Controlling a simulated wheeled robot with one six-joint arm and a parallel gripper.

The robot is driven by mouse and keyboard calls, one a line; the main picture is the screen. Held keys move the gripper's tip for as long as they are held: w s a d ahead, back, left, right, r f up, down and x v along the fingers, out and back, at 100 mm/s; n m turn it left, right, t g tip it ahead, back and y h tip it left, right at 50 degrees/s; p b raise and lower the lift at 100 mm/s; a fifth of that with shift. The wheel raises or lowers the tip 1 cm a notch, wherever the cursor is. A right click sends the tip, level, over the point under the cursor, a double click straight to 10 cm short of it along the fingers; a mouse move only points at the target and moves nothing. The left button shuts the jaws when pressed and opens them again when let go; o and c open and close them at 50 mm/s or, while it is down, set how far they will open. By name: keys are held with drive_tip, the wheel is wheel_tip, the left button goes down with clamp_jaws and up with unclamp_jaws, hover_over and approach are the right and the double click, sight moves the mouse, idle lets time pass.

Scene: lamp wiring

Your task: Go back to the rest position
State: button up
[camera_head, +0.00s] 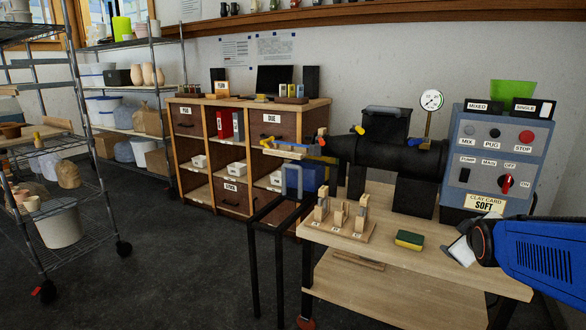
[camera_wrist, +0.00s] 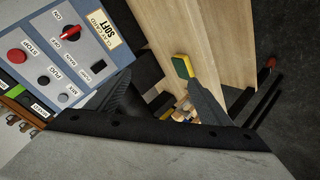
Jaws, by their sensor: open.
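My gripper (camera_wrist: 162,88) shows in the wrist view as two dark fingers spread apart with nothing held between them. Beyond the fingers are the wooden bench top and a yellow-green sponge (camera_wrist: 182,67), which lies by the tip of one finger in the picture. In the head view my blue arm reaches in from the right edge over the bench, in front of the control panel (camera_head: 495,150). The sponge (camera_head: 409,239) lies flat on the bench (camera_head: 400,262), left of my arm's end and apart from it.
A black clay machine (camera_head: 385,160) with a pressure gauge (camera_head: 432,100) stands behind the bench top. Wooden blocks in a holder (camera_head: 338,228) stand at its left. A cabinet (camera_head: 230,104) and wire shelves (camera_head: 163,45) are farther back. Open floor (camera_head: 180,270) lies left of the bench.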

drive_tip(key=s+a+f+m+g+y, duration=0.2)
drive_tip(key=s+a+f+g, duration=0.1)
drive_tip(key=s+a, duration=0.6)
drive_tip(key=s+a+f+m+g+y, duration=0.2)
drive_tip(key=s+a+m+g, duration=0.1)
drive_tip(key=s+a, duration=0.6)
drive_tip(key=s, duration=0.4)
drive_tip(key=shift+a+f+y, duration=0.3)
drive_tip(key=shift+f, duration=0.1)
